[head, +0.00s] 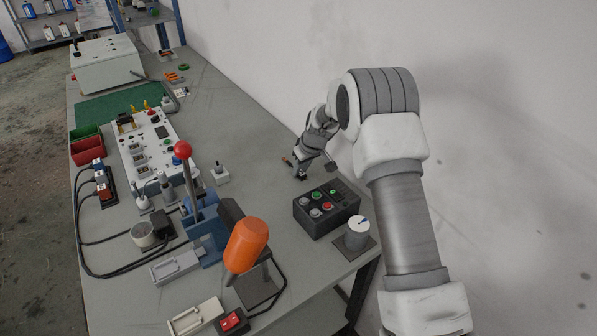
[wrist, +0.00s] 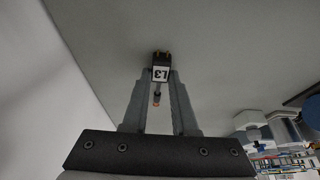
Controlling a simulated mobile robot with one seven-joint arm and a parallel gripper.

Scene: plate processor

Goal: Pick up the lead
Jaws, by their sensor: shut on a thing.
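The lead (wrist: 160,74) is a small dark plug with a white label reading L3, two brass-coloured prongs at its far end and a thin copper-tipped stub at its near end. In the wrist view it sits between the fingertips of my gripper (wrist: 161,77), which is shut on it. In the head view my gripper (head: 301,173) is low over the bench near its wall-side edge, behind the button box. The lead is too small there to make out clearly. I cannot tell whether it touches the bench.
A dark button box (head: 327,207) and a round white-topped post (head: 357,233) stand in front of my gripper. A lever press with a red knob (head: 182,150) and an orange-handled tool (head: 246,246) are to the left. The wall is close on the right. Bench behind my gripper is bare.

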